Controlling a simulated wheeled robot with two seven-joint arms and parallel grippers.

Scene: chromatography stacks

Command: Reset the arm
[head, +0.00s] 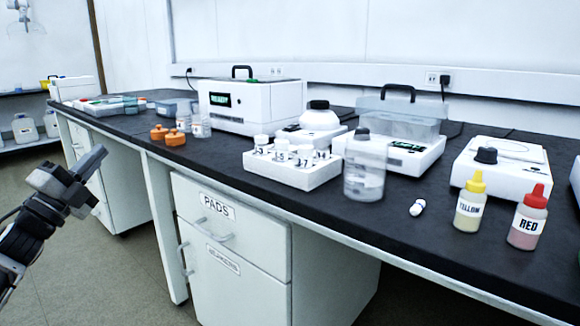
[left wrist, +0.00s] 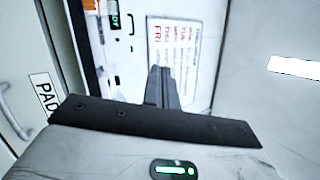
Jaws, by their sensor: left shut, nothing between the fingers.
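My left arm comes in from the left in the head view. Its gripper (head: 92,162) is in the air in front of the bench, to the left of the drawer cabinet, apart from everything. In the left wrist view the gripper's dark fingers (left wrist: 162,88) are together with nothing between them. My right gripper is not in view.
The dark bench top (head: 225,158) carries a white rack (head: 290,170), a clear bottle (head: 364,170), a yellow bottle (head: 469,203), a red bottle (head: 528,218) and several white devices. The cabinet labelled PADS (head: 235,255) stands below. Open floor (head: 105,265) lies around my arm.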

